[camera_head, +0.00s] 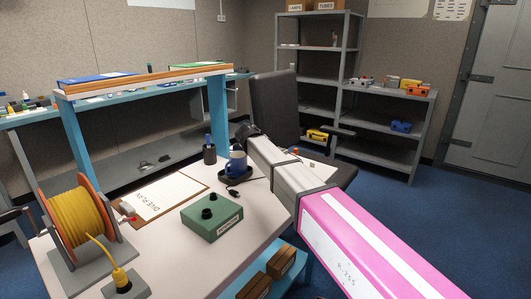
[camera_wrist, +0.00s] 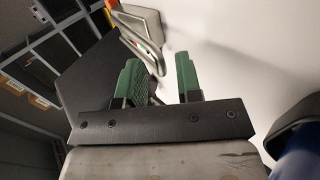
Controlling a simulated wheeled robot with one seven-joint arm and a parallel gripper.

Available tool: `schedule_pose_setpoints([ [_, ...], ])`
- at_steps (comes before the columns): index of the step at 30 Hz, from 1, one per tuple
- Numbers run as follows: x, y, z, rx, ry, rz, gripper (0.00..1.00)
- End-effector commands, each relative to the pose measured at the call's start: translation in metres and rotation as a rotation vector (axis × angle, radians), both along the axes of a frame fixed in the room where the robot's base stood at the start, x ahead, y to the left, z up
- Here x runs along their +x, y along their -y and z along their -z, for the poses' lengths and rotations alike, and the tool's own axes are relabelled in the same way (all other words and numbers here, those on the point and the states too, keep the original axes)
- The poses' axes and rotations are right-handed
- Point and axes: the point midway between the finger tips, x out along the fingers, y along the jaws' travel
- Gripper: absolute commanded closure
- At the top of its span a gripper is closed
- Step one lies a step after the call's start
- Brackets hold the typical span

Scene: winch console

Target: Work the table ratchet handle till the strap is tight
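My gripper (camera_wrist: 160,76) shows two green finger pads apart, with a clear gap between them. In the wrist view a bent silver metal bar (camera_wrist: 143,38), possibly the ratchet handle, lies beyond the fingers. A grey block (camera_wrist: 140,17) and a small orange-red and yellow part adjoin the bar. I cannot make out a strap in either view.
A dark chair (camera_head: 275,105) stands behind. Open floor (camera_head: 455,215) lies right.

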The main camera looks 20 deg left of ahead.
Motion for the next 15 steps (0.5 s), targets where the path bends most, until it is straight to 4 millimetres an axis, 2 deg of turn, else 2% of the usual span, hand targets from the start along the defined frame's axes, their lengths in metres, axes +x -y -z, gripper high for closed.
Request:
schedule_pose_setpoints([
  [10, -0.002, -0.001, -0.002, -0.001, 0.002, -0.002, 0.63],
  [15, -0.015, -0.004, -0.015, -0.001, 0.002, -0.003, 0.63],
])
